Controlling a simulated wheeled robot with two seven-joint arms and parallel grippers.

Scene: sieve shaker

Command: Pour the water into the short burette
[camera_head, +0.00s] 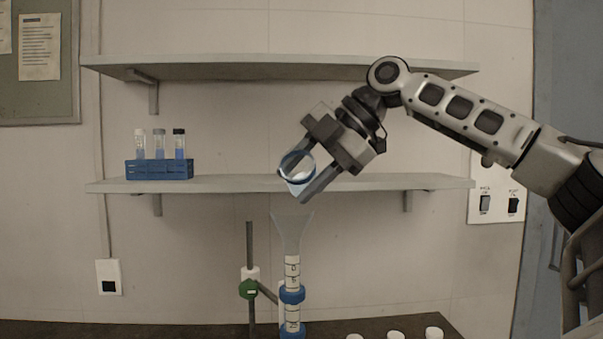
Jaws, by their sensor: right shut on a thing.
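My right gripper (310,177) comes in from the right and is shut on a small clear vessel (297,166) with a blue rim. The vessel is tilted, its round mouth facing the camera, and pale blue water shows at its lower edge. It is held above a clear funnel-shaped top (291,232), apart from it. Below that top stands the short burette (292,273), upright, with scale marks and blue rings. I cannot tell whether water is falling into it. My left gripper is not in view.
White-capped items (396,335) line the dark table's front right. Two wall shelves (240,184) lie behind; the lower holds a blue rack (160,170) of tubes.

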